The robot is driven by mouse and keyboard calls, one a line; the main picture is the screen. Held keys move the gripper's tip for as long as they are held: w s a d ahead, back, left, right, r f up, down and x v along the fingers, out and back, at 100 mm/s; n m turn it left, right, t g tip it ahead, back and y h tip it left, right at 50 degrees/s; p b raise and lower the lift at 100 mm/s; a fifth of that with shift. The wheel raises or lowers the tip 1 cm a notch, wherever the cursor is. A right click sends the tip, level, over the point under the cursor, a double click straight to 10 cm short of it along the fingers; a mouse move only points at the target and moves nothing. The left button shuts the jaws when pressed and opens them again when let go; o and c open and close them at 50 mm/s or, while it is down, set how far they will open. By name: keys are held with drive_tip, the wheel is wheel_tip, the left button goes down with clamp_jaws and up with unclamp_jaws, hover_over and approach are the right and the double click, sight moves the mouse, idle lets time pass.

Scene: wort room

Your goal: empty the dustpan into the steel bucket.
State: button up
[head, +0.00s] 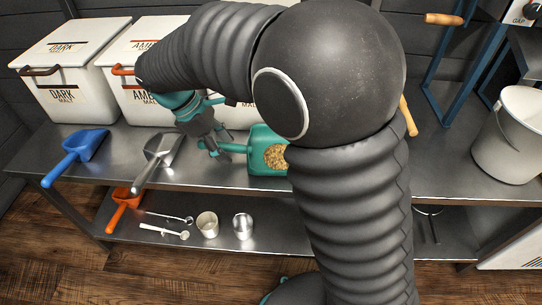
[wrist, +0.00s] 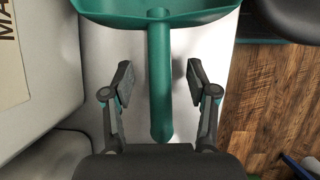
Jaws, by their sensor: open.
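The teal dustpan (head: 258,138) lies on the steel table behind my arm, with tan grain (head: 276,157) in its pan. Its handle points left toward my gripper (head: 215,146). In the wrist view the dustpan's handle (wrist: 160,75) runs between the two fingers of my gripper (wrist: 158,86), with a gap on each side. My gripper is open and holds nothing. The pale grey bucket (head: 508,138) stands upright at the right end of the table, well apart from the gripper. My arm hides part of the pan in the head view; the bucket's inside is hardly visible.
White malt bins (head: 72,75) line the back of the table (head: 110,155). A blue scoop (head: 75,155) and a metal scoop (head: 158,158) lie left of the gripper. An orange scoop (head: 124,208) and small metal cups (head: 207,224) are on the lower shelf.

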clamp_jaws()
drive_tip(key=shift+r, duration=0.1)
drive_tip(key=shift+r+p, duration=2.45)
drive_tip(key=shift+r, duration=0.55)
